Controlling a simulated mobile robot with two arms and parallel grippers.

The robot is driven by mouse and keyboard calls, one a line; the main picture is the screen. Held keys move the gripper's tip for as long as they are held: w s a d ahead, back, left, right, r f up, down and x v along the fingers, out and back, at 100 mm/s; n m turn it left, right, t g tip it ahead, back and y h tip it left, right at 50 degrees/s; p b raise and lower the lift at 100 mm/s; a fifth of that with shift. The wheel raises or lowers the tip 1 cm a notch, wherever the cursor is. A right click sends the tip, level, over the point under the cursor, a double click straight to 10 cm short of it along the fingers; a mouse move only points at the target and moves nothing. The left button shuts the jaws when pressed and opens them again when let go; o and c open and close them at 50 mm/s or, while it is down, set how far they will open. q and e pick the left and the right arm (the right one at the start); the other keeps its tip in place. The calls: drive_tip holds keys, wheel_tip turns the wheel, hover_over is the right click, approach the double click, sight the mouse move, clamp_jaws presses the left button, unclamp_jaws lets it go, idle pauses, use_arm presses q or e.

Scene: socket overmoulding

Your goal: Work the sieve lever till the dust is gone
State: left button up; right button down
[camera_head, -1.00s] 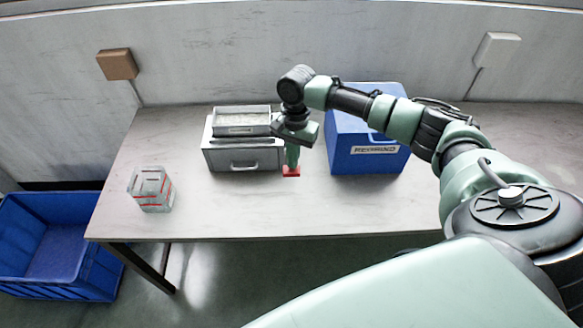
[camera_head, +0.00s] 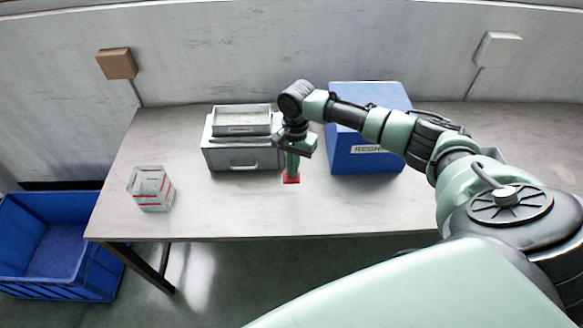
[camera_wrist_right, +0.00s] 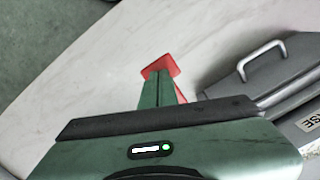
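The sieve unit (camera_head: 240,158) is a grey box with a front drawer handle, standing at the back of the table. A shallow tray (camera_head: 242,130) with pale granular contents sits on top; I cannot tell dust from granules. A red lever (camera_head: 291,179) shows at the unit's right front corner, and in the right wrist view (camera_wrist_right: 163,65) at my fingertips. My right gripper (camera_head: 292,168) points down, its green fingers close together on the red lever; they hide part of it. The fingers also show in the right wrist view (camera_wrist_right: 160,85). My left gripper is not in view.
A blue box (camera_head: 365,125) with a white label stands right of the sieve, behind my right arm. A clear container with red bands (camera_head: 151,189) stands at the table's left. A blue crate (camera_head: 60,290) is on the floor at left. The table front is clear.

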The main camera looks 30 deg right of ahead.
drive_tip(key=shift+s, duration=0.1)
drive_tip(key=shift+w+d+r+p, duration=0.25)
drive_tip(key=shift+w+d+p, duration=0.15)
drive_tip(key=shift+d, duration=0.25)
drive_tip(key=shift+w+d+r+p, duration=0.25)
drive_tip(key=shift+w+d, duration=0.2)
drive_tip(key=shift+d, duration=0.15)
wheel_tip(320, 180, up, 8)
drive_tip(key=b, duration=0.1)
drive_tip(key=shift+w+d, duration=0.2)
drive_tip(key=shift+d, duration=0.1)
drive_tip(key=shift+f, duration=0.15)
